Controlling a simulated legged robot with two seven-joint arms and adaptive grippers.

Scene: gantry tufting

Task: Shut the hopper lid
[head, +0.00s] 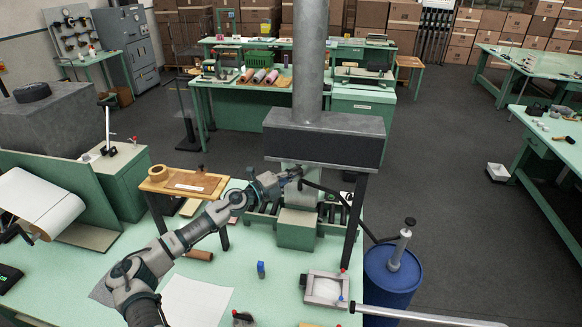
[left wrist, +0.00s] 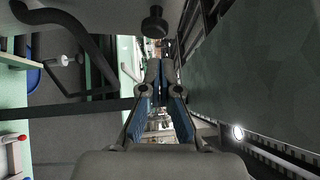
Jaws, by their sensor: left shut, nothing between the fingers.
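My left gripper (head: 293,173) is shut and empty. It is in front of the pale green panel (head: 303,204) beneath a dark grey box (head: 324,138) with a thick grey pipe. A black bent rod (head: 335,194) starts beside the fingertips; I cannot tell whether they touch. In the left wrist view the closed blue-padded fingers (left wrist: 162,75) have a black knob (left wrist: 154,22) ahead of them and a green surface (left wrist: 255,70) to the right. I cannot tell which part is the hopper lid, or how far open it is. My right gripper is not in view.
A blue drum (head: 393,287) stands right of the green bench (head: 262,308). A tray (head: 325,289), a small blue object (head: 261,269) and a white sheet (head: 196,302) lie on the bench. A wooden board (head: 188,184) is left of the grey box.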

